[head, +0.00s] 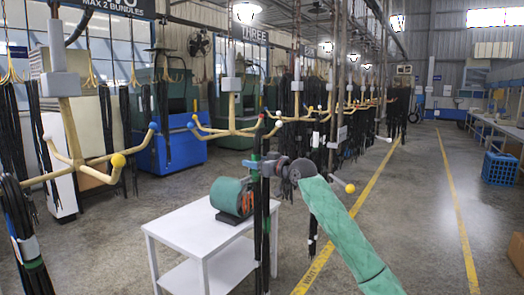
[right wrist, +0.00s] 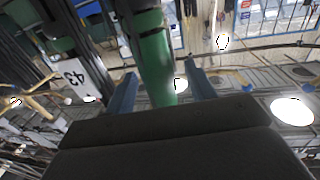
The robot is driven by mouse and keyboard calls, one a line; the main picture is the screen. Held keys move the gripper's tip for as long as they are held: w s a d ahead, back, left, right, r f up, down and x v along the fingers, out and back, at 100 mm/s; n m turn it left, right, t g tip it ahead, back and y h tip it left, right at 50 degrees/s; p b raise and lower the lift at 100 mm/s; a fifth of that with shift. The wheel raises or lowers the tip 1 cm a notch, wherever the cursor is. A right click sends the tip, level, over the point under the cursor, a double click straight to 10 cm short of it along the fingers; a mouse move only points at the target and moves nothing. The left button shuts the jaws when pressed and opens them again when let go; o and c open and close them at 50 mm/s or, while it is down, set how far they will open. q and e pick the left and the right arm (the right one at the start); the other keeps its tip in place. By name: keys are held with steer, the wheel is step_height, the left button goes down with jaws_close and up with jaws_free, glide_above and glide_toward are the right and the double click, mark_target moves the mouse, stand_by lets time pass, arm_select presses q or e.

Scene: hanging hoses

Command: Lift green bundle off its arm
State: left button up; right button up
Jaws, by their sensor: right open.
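The green bundle (head: 257,215), dark hoses with a green band, hangs upright in the middle of the head view. Its top is by a yellow rack arm (head: 242,132) near a red tip ball; the exact contact is too small to tell. My right gripper (head: 262,163) is at the bundle's upper part, its arm coming from the lower right. In the right wrist view, the green band (right wrist: 152,58) shows between the two blue fingers, which are open with gaps at both sides. My left gripper is not in view.
A white table (head: 195,235) stands below, with a green roll device (head: 232,196) on it. More racks with dark hoses stand behind.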

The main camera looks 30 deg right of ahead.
steer(key=shift+w, duration=0.2)
steer(key=shift+c, duration=0.4)
jaws_close()
steer(key=shift+s+r, duration=0.1)
